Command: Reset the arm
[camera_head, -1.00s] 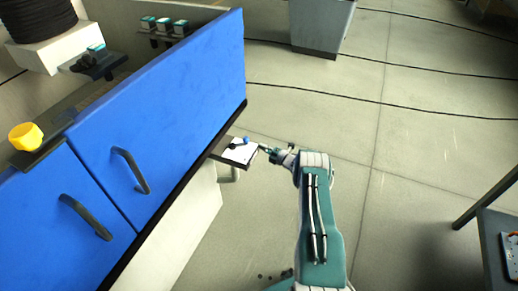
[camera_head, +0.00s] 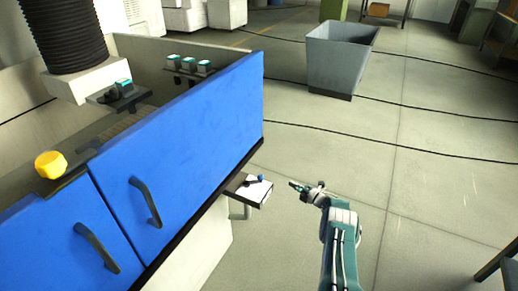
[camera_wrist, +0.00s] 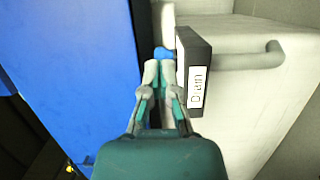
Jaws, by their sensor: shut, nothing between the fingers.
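My arm shows in the head view at the lower right, with its elbow in front of the blue machine cabinet's right end. My gripper (camera_head: 298,187) is shut and empty. In the wrist view my gripper (camera_wrist: 159,66) points at the same fitting, whose edge carries a label reading "Drain" (camera_wrist: 197,90). The blue knob (camera_wrist: 163,53) shows just beyond the fingertips.
The blue cabinet doors (camera_head: 190,150) with dark handles fill the left. A grey bin (camera_head: 338,60) stands on the floor behind. A table corner (camera_head: 500,265) is at the lower right.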

